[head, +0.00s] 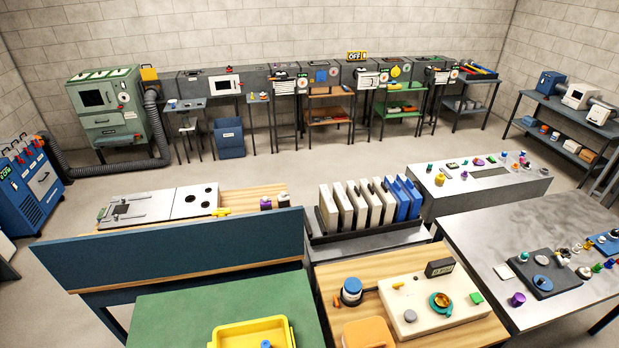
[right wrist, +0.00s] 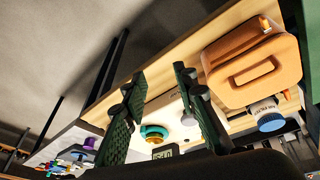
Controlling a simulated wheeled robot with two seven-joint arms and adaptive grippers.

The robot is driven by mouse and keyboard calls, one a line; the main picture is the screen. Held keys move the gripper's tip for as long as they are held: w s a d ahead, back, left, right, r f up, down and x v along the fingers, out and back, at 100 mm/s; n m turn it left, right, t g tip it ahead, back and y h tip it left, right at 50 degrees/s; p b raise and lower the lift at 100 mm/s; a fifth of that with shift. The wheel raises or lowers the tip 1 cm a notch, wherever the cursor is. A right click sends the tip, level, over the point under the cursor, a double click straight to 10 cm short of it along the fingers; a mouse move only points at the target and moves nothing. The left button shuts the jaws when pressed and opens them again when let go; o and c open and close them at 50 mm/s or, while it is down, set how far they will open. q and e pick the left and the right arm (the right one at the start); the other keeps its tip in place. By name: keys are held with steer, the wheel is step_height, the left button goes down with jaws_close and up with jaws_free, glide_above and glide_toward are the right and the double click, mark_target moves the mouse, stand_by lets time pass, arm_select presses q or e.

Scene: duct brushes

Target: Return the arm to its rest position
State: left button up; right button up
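My right gripper (right wrist: 160,74) shows only in the right wrist view. Its two dark green fingers are apart, with nothing held between them. Behind them is a wooden bench top, with a cream box bearing a teal and orange ring (right wrist: 154,132) seen through the gap. Neither gripper nor arm shows in the head view, and my left gripper is in no frame. The cream box (head: 430,305) stands on the wooden bench (head: 490,329) at the bottom of the head view.
An orange case (head: 369,333) and a blue-lidded jar (head: 351,291) share the bench; the case (right wrist: 255,65) is right of the fingers in the wrist view. A yellow tray (head: 252,334) sits on the green table (head: 170,318). A grey table (head: 500,225) stands right. Floor beyond is mostly clear.

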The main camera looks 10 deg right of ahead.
steer(key=s+a+r+n+y, duration=0.1)
steer(key=s+a+r+n, duration=0.35)
steer(key=s, duration=0.35)
step_height(320, 180, down, 42)
steer(key=s+a+y+b, duration=0.1)
steer(key=s+a+b, duration=0.15)
steer(key=b, duration=0.75)
steer(key=s+f+g+b, duration=0.1)
steer(key=s+f+b, duration=0.2)
steer(key=s+f, duration=0.6)
steer(key=s+f+n+g+b, duration=0.1)
steer(key=s+f+b, duration=0.3)
steer(key=s+f, duration=0.6)
step_height(320, 180, down, 5)
steer(key=shift+d+r, duration=0.15)
steer(key=shift+d, duration=0.2)
